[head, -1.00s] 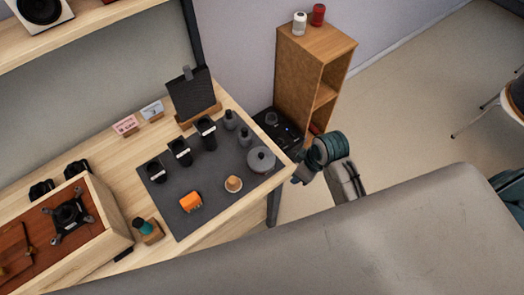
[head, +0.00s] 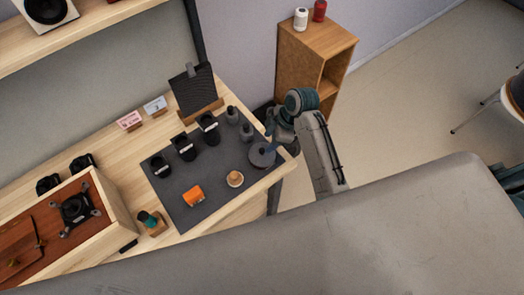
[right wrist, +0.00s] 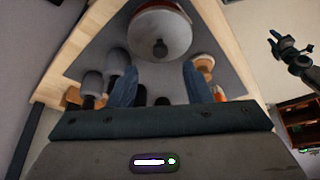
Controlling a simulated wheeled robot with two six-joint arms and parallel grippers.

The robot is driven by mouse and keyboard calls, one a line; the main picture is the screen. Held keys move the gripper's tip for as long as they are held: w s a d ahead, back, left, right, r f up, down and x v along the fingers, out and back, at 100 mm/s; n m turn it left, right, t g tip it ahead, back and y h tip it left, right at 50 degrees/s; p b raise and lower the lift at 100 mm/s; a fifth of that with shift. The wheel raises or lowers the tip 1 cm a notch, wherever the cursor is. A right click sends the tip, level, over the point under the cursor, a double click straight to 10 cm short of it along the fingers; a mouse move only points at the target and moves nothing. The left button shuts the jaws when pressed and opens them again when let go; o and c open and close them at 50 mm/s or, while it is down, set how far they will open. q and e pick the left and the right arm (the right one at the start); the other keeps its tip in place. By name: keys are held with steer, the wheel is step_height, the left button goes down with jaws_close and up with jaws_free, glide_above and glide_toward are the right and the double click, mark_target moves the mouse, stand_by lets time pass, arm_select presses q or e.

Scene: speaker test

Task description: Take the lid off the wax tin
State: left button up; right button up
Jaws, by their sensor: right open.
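The wax tin (head: 263,158) is a round grey tin near the right end of the dark mat. Its lid (right wrist: 160,30) shows at the top of the right wrist view, with a dark knob (right wrist: 159,48) in the middle. My right gripper (head: 268,141) is open above the tin and hides part of it. In the right wrist view its two blue fingers (right wrist: 160,78) stand apart, with the knob seen beyond and between them. I see no contact. A small dark shape that looks like my left gripper (right wrist: 289,52) shows at the right; its jaws are unclear.
The dark mat (head: 215,185) also holds several dark cups, two grey bottles (head: 232,114), a small wooden-topped jar (head: 235,179) and an orange item (head: 193,195). A wooden shelf unit (head: 305,50) stands behind my right arm.

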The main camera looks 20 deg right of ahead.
mark_target(262, 150)
steer(key=p+x, duration=0.3)
steer(key=x, duration=0.2)
steer(key=shift+s+f, duration=0.1)
steer(key=shift+f, duration=0.4)
jaws_close()
steer(key=shift+r, duration=0.15)
